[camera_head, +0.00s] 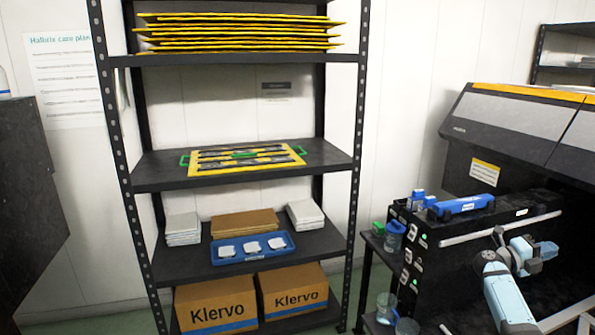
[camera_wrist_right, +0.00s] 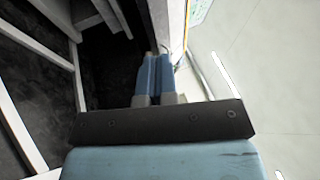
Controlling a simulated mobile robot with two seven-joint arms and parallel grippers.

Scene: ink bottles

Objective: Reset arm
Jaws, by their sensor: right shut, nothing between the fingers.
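My right arm (camera_head: 505,293) comes in at the lower right in the head view, in front of the black printer cabinet. In the right wrist view my right gripper (camera_wrist_right: 154,62) is shut, its two blue fingers side by side with nothing between them. My left arm and left gripper do not show. Clear containers stand left of the cabinet: one (camera_head: 393,240) beside a green piece and another (camera_head: 385,308) lower down. A blue tool-like part (camera_head: 462,204) lies on top of the cabinet.
A black shelf rack (camera_head: 240,172) holds yellow frames, a blue tray (camera_head: 230,258) with white pieces and two Klervo boxes (camera_head: 215,304). A large printer (camera_head: 515,120) stands at the right. Floor shows at the lower left. The wrist view shows a pale wall close to the fingers' right.

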